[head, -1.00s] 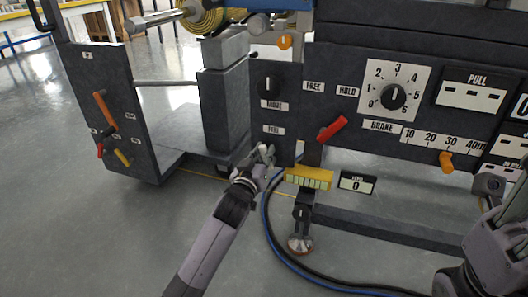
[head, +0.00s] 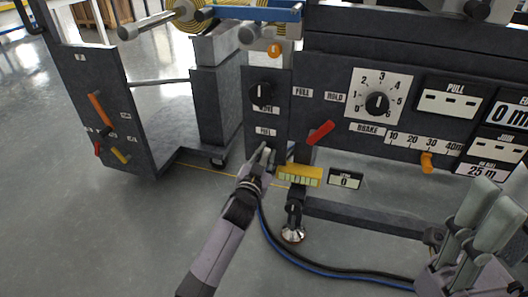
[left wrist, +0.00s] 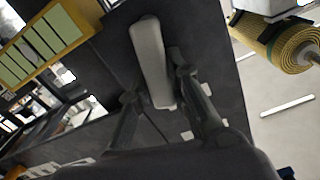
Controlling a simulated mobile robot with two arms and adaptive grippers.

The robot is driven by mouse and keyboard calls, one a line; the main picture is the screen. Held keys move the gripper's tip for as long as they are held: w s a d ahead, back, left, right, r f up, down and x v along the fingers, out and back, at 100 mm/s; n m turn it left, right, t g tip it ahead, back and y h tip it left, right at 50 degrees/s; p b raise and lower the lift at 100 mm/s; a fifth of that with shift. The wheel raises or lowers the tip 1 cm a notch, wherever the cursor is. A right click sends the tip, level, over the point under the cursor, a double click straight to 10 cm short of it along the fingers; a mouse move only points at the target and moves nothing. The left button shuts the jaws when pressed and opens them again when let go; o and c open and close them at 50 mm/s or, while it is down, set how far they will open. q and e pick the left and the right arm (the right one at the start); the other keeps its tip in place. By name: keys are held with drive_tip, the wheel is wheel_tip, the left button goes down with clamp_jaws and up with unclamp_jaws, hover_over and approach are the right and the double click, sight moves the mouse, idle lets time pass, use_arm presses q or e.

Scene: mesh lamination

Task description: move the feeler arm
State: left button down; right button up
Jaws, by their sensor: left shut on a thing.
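My left gripper (head: 264,152) is at the lower edge of the dark machine panel, just below the small label reading FEEL. It is shut on what appears to be the feeler arm, mostly hidden by the fingers. In the left wrist view a pale grey rounded bar (left wrist: 150,60) stands between the dark finger links; I cannot tell whether it is the arm or a finger pad. My right gripper (head: 487,205) is at the lower right, its pale fingers apart, touching nothing I can see.
A yellow scale block (head: 299,175) is just right of my left gripper, with a small display (head: 345,179) beside it. A red lever (head: 320,132), a black knob (head: 261,93) and the brake dial (head: 377,103) are on the panel. Cables (head: 300,262) run along the floor.

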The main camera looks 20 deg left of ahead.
idle(0.4)
use_arm(q)
drive_tip(key=c, duration=1.5)
unclamp_jaws()
drive_tip(key=s, duration=1.2)
drive_tip(key=shift+a, duration=0.15)
drive_tip(key=shift+r, duration=0.1)
